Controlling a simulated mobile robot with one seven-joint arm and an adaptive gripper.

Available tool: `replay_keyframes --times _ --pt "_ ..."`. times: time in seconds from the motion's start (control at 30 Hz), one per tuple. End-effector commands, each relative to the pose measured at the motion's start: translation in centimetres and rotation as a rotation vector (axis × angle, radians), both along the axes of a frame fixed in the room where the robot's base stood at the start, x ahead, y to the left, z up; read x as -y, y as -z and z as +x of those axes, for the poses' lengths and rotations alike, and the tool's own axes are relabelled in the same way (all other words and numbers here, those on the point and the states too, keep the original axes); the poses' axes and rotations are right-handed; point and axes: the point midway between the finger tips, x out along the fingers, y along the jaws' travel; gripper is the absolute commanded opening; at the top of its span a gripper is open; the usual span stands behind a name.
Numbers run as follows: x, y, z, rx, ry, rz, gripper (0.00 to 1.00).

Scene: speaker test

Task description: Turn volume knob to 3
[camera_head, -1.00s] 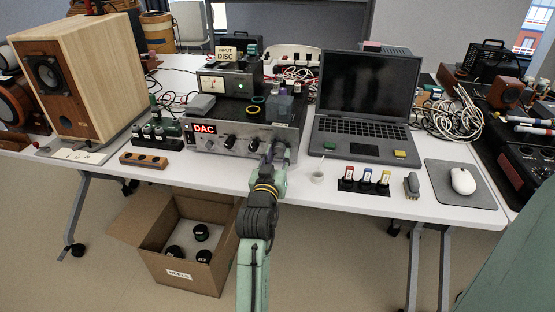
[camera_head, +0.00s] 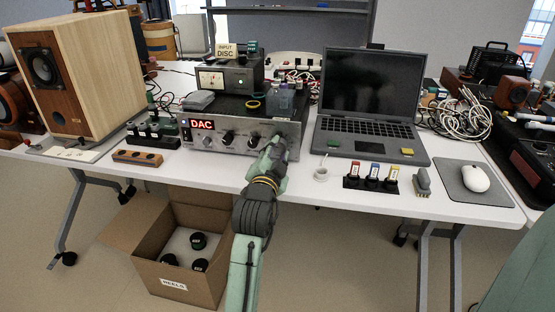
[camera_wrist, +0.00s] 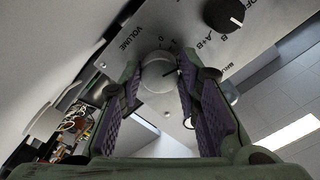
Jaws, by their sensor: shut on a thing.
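The silver volume knob (camera_wrist: 158,76) sits on the amplifier's front panel beside the printed word VOLUME in the wrist view. A dark pointer line shows on its right side, and small scale marks lie above it; the exact number it points to is hard to read. My gripper (camera_wrist: 162,84) has its purple-padded fingers on both sides of the knob and is shut on it. In the head view my gripper (camera_head: 272,150) is at the right end of the silver amplifier (camera_head: 205,142) with the red DAC display, and it hides the knob.
Another black knob (camera_wrist: 224,14) with A and B marks is close by on the panel. A laptop (camera_head: 368,110) stands right of the amplifier, with a small white cup (camera_head: 321,174) in front. A wooden speaker (camera_head: 75,80) stands left. An open cardboard box (camera_head: 185,285) is below the table.

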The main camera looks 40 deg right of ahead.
Motion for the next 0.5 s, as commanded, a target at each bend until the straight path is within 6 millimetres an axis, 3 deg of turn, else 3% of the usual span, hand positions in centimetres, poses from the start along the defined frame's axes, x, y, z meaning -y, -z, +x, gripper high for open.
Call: replay_keyframes --times 0.5 --pt "-0.08 0.03 0.06 0.241 -0.001 0.206 0.03"
